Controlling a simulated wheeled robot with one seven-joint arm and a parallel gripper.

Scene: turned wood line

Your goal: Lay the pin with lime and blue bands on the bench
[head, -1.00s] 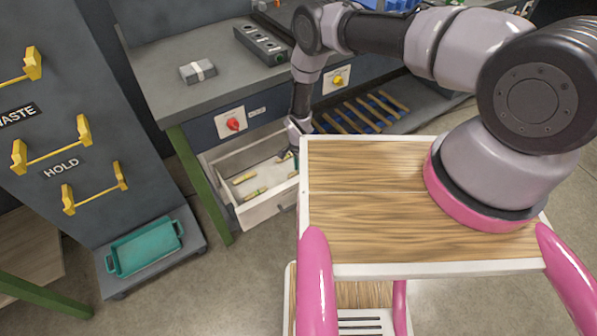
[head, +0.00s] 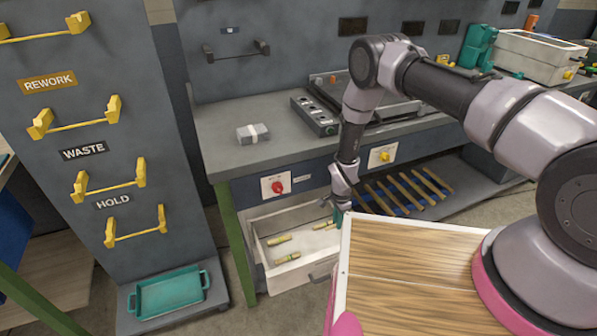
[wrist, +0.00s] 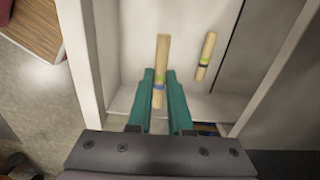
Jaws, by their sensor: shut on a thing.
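The pin with lime and blue bands (wrist: 161,60) is a pale wooden stick, lime above blue near its lower part in the wrist view. My gripper (wrist: 160,92), with teal fingers, is shut on it near those bands. In the head view my gripper (head: 338,216) is at the right side of the open drawer (head: 262,226), and a pin end (head: 322,226) shows beside it. A second banded pin (wrist: 206,55) lies on the drawer floor to the right in the wrist view. I cannot tell whether the held pin still touches the floor. The bench (head: 215,142) is above the drawer.
Other pins (head: 279,239) lie in the drawer. The bench top's front left is clear. A teal tray (head: 168,294) sits low at the left.

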